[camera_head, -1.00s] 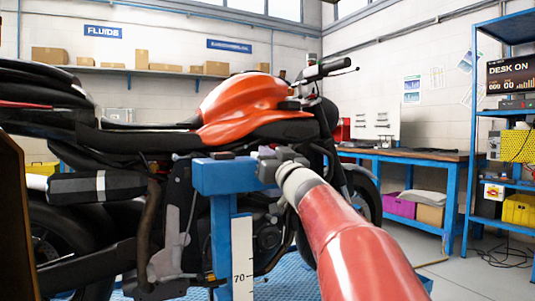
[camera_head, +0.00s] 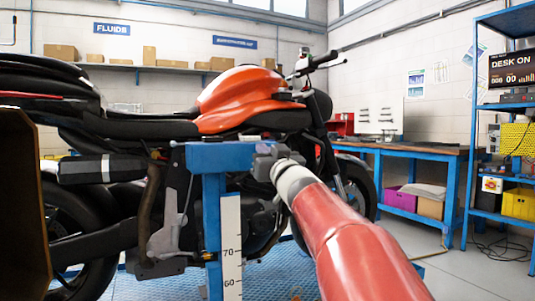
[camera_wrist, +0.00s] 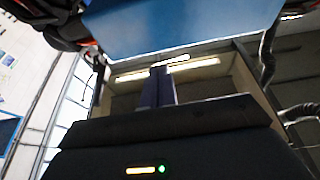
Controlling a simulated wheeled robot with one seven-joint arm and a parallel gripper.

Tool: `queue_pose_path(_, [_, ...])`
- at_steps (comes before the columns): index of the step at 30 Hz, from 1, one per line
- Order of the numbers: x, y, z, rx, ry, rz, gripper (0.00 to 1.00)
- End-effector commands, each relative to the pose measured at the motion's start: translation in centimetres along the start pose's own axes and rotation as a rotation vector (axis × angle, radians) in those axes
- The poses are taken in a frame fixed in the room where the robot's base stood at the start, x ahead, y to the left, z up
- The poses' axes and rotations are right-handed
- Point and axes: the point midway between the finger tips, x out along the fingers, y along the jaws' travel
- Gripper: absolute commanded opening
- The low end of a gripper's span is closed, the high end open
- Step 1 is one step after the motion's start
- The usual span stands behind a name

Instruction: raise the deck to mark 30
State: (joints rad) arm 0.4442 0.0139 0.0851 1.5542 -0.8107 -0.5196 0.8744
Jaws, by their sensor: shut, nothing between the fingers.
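The motorcycle (camera_head: 240,92), with an orange tank, stands over a blue patterned deck (camera_head: 95,285), seen only in part at the bottom of the head view. A white scale strip (camera_head: 231,240) stands upright beside a blue post (camera_head: 211,225) topped by a blue block (camera_head: 218,157). The strip shows marks 70 and 60; lower marks are out of view, and I see no pointer on it. My gripper (camera_head: 262,160) is at the right end of the block; I cannot tell whether they touch. In the wrist view my gripper (camera_wrist: 157,88) is shut and empty, below a blue surface (camera_wrist: 180,25).
A blue workbench (camera_head: 400,151) stands at the back right, and a blue shelf rack (camera_head: 475,130) at the far right. Cables (camera_head: 500,248) lie on the floor by the rack. A dark brown panel (camera_head: 20,200) blocks the left edge.

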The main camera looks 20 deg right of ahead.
Motion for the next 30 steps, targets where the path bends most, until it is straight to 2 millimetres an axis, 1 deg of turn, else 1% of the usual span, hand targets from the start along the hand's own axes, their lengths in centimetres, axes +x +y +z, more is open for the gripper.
queue_pose_path(11, [0.1,-0.1,-0.3,0.001,0.004,-0.002,0.0])
queue_pose_path(14, [0.1,-0.4,-0.7,0.0,0.003,-0.004,0.0])
queue_pose_path(24, [0.4,-1.6,-3.5,-0.001,-0.005,-0.01,0.0])
queue_pose_path(30, [0.4,-1.6,-4.6,0.002,-0.012,-0.005,0.0])
